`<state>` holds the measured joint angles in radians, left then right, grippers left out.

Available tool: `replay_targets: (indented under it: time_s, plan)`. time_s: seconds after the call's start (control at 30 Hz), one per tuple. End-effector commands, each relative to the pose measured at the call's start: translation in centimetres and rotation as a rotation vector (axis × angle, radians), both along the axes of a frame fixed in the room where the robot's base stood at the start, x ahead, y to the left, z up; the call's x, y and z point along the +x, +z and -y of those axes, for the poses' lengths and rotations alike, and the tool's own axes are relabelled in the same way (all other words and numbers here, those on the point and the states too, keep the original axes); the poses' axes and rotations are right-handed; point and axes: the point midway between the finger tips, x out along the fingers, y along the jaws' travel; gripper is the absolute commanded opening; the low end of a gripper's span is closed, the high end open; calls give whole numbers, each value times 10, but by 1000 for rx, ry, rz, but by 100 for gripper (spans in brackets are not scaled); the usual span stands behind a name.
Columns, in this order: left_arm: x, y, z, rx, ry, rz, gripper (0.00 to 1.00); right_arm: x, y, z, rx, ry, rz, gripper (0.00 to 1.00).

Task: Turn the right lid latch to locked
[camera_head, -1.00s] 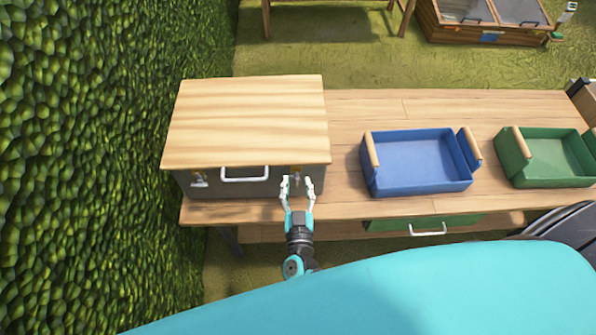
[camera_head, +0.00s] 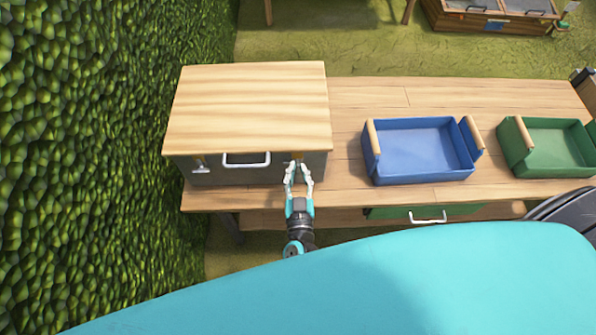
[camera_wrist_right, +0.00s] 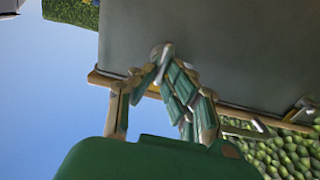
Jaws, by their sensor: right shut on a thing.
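A grey box with a pale wooden lid (camera_head: 248,110) stands at the left end of the bench. The right lid latch (camera_head: 297,156) is at the right of the box front, just under the lid edge, and is mostly hidden by the fingers. My right gripper (camera_head: 299,168) reaches it from the front and is shut on it. In the right wrist view the fingertips (camera_wrist_right: 160,58) meet at the latch against the grey box front (camera_wrist_right: 230,45). The latch's exact angle cannot be made out. The left lid latch (camera_head: 200,166) shows its metal lever. My left gripper is not in view.
A white handle (camera_head: 246,160) sits on the box front between the latches. A blue crate (camera_head: 425,178) and a green crate (camera_head: 555,170) stand to the right on the wooden bench (camera_head: 350,195). A hedge (camera_head: 90,150) rises close on the left.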

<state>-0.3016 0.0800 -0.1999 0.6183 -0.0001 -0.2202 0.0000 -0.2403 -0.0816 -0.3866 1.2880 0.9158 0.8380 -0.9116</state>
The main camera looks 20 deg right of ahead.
Motion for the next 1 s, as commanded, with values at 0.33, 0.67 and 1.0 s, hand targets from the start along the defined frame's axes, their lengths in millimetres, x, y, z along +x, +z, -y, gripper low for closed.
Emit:
replay_targets:
  time_s: [0.33, 0.67, 1.0]
  plan:
    - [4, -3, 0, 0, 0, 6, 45, 1, 2, 3, 140, -3, 47, 0]
    - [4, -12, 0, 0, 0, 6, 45, 1, 1, 7, 426, -3, 132, 0]
    - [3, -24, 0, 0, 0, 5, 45, 0, -1, 10, 736, -2, 224, 0]
